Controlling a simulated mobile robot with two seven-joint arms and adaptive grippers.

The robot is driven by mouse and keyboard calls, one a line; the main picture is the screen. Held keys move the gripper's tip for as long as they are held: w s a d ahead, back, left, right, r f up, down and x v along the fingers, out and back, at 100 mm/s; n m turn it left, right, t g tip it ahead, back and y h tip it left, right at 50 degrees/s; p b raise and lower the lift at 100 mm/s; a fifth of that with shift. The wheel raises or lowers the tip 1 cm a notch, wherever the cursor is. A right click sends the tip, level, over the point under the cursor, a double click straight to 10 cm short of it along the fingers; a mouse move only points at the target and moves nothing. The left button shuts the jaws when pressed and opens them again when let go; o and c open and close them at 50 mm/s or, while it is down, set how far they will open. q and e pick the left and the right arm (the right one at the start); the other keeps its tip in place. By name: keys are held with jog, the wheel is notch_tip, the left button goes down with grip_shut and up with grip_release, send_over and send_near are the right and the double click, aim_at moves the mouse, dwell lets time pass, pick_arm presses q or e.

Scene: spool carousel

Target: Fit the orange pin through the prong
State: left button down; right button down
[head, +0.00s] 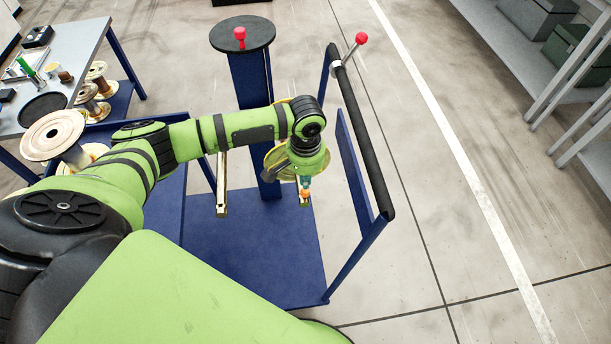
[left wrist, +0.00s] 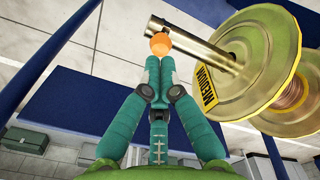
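My left gripper (head: 304,184) points down at the end of a brass prong (head: 304,201). In the left wrist view its teal fingers (left wrist: 159,72) are closed together, with the orange pin's round head (left wrist: 160,44) at their tips. The orange pin (head: 306,193) also shows in the head view. Its head overlaps the prong near the free end (left wrist: 182,36); its shaft is hidden, so I cannot tell whether it is through the prong. A yellow-green spool (left wrist: 253,68) labelled MEDIUM sits around the prong, farther in. My right gripper is in neither view.
A second prong (head: 221,195) hangs left, without a spool. A red-headed pin (head: 240,37) stands on a black round top (head: 242,46). The blue cart (head: 262,262) has a black handle (head: 365,140). A grey table (head: 75,50) and several spools stand left. Open floor lies right.

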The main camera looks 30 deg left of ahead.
pick_arm(q)
jog(key=shift+w+r, duration=0.1)
jog(key=shift+r, duration=0.35)
notch_tip(320, 180, up, 11)
